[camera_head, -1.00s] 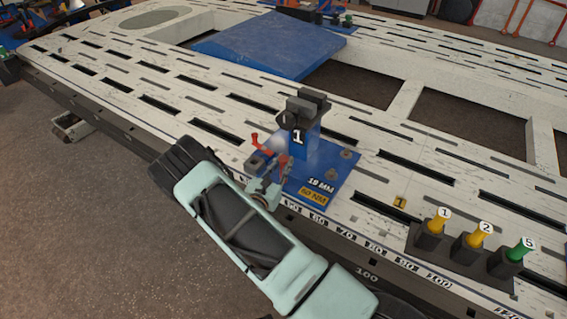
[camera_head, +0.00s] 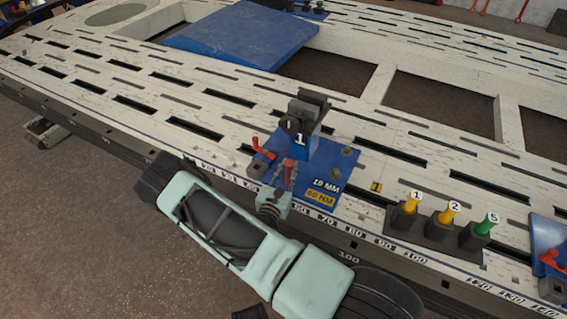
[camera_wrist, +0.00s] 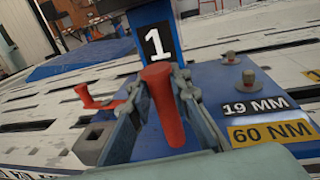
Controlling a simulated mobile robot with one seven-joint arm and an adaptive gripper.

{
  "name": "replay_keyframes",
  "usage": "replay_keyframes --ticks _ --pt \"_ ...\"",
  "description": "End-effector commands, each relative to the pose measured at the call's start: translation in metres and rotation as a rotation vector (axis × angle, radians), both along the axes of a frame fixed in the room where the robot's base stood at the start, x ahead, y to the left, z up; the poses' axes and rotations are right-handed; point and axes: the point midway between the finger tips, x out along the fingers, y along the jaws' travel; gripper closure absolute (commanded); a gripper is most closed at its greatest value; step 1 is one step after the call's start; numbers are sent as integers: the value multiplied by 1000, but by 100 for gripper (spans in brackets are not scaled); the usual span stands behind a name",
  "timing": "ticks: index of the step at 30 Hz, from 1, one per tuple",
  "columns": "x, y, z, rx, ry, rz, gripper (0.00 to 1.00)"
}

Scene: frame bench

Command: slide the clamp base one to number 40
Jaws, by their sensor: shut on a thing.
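Clamp base one is a blue plate (camera_head: 330,166) with a dark upright clamp marked 1, flat on the bench's front edge. It carries labels 19 MM and 60 NM. In the wrist view the blue plate (camera_wrist: 215,78) fills the middle right. My gripper (camera_head: 282,183) is at the plate's front left corner. Its fingers are shut around an upright red handle (camera_wrist: 164,108). A second red handle (camera_wrist: 97,100) stands free to the left. The number scale (camera_head: 365,234) runs along the bench edge. My gripper and the plate hide part of it, and the number 40 cannot be made out.
A dark block (camera_head: 436,234) with yellow and green pegs stands right of the base, beside a small yellow marker (camera_head: 376,187). Another blue base (camera_head: 546,236) is at the far right. A large blue slab (camera_head: 243,35) lies behind. The bench left of the base is clear.

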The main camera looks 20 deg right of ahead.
Motion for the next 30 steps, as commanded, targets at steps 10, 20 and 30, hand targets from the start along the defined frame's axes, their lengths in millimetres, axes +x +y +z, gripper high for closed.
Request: replay_keyframes --ticks 10,20,30 --pt "0 -3 2 -3 -5 -6 64" --pt "-3 1 1 -2 -2 -4 64" --pt "-54 39 0 -1 -1 -2 64"
